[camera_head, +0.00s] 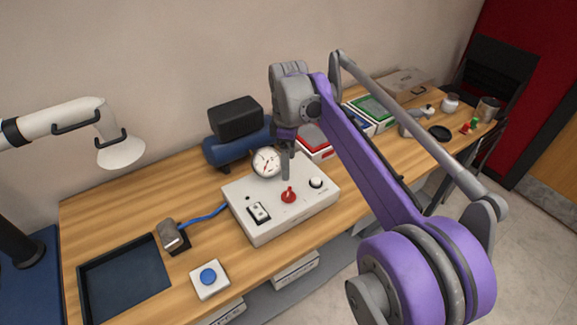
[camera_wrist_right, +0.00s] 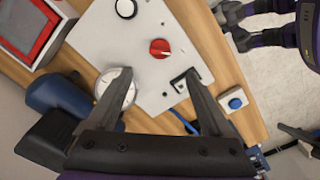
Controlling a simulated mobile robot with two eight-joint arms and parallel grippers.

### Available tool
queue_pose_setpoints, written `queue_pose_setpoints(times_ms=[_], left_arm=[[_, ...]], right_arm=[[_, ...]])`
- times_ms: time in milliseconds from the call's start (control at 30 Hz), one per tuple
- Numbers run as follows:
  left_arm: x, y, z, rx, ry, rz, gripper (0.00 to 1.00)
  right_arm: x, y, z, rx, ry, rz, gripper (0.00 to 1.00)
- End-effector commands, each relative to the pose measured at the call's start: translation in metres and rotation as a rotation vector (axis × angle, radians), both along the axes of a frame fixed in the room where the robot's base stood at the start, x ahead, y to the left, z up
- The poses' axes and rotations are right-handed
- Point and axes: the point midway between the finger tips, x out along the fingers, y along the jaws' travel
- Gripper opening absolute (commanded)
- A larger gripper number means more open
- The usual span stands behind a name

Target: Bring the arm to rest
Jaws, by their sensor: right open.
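My right arm, purple and grey, reaches in from the right in the head view. Its gripper (camera_head: 287,160) points down over the white control box (camera_head: 262,222). In the right wrist view the right gripper (camera_wrist_right: 160,78) is open, with its two dark fingers spread over the box and nothing between them but the box top below. The box has a red knob (camera_head: 288,195), a black rocker switch (camera_head: 258,212), a white round button (camera_head: 316,183) and a dial gauge (camera_head: 266,162) at its back edge. My left gripper is not in view.
A blue cylinder with a black block (camera_head: 235,118) stands behind the box. A dark tray (camera_head: 125,280), a blue-button box (camera_head: 209,279) and a grey device on a blue cable (camera_head: 172,236) lie at left. Boxes and small items crowd the right end. A white lamp (camera_head: 121,151) overhangs the left.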

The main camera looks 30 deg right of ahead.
Motion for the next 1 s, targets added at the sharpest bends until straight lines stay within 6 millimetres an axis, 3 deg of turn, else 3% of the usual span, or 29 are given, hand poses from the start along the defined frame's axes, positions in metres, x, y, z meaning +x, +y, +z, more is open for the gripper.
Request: queue_pose_setpoints(times_ms=[567, 767, 1000], left_arm=[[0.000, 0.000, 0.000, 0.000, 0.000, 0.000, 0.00], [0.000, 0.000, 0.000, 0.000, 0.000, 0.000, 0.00], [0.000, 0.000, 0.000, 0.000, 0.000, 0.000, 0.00]], right_arm=[[-0.008, 0.007, -0.001, -0.003, -0.018, -0.031, 0.85], [-0.055, 0.039, -0.018, -0.004, -0.128, -0.230, 0.85], [-0.138, 0.079, -0.068, 0.063, -0.301, -0.550, 0.85]])
